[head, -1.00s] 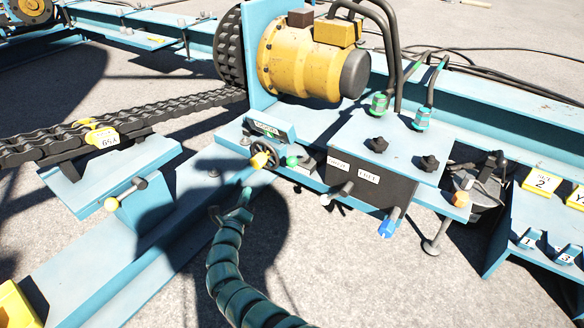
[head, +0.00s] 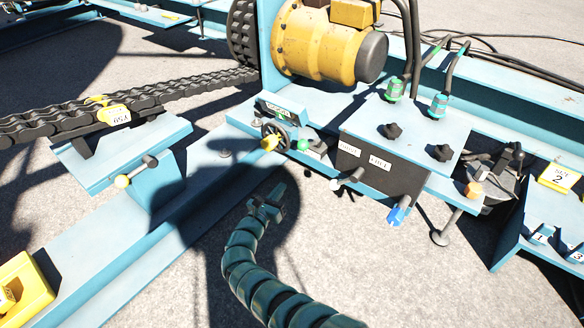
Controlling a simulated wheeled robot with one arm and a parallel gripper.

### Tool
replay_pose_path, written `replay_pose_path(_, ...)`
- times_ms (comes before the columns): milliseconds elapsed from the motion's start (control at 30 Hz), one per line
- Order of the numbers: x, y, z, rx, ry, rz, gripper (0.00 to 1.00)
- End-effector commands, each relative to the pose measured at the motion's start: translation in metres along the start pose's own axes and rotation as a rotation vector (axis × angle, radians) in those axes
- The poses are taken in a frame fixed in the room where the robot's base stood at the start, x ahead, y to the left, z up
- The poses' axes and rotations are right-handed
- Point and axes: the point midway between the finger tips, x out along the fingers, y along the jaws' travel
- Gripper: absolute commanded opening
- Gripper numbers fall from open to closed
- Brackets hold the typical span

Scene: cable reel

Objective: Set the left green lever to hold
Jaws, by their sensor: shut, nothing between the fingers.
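A green-tipped lever (head: 303,145) sticks out just right of the black handwheel, at the left end of the blue bench's front edge. It is the only green-tipped lever I can make out. Two small white plates are on the dark box to its right: the left plate (head: 348,150) seems to read HOLD, the right plate (head: 380,162) seems to read FREE. Which position the lever is in, I cannot tell. My gripper (head: 274,199), at the end of my segmented arm, is shut and empty. It is below and left of the lever in the picture, apart from it.
A handwheel (head: 277,137) with a yellow knob sits beside the lever. A grey-tipped lever (head: 347,180) and a blue-tipped lever (head: 398,211) stick out at the box front. Hoses with green fittings (head: 394,90) rise behind. A chain (head: 190,88) runs left. Open concrete lies below the bench.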

Motion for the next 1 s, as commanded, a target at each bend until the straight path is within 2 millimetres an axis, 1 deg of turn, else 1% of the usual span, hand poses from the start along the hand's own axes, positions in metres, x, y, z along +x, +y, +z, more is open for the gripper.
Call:
replay_pose_path(167,0.02,0.001,-0.002,-0.003,-0.001,0.001,0.0)
replay_pose_path(300,0.043,0.001,-0.001,0.0,-0.003,-0.001,0.0)
replay_pose_path(700,0.097,0.001,-0.003,0.001,0.0,-0.001,0.0)
replay_pose_path(733,0.1,0.001,-0.003,0.002,0.0,-0.001,0.0)
replay_pose_path(767,0.101,0.001,0.003,0.001,-0.001,0.001,0.0)
replay_pose_path(933,0.111,0.001,0.016,0.001,-0.001,0.0,0.0)
replay_pose_path(1000,0.115,0.001,0.017,0.0,-0.001,0.0,0.0)
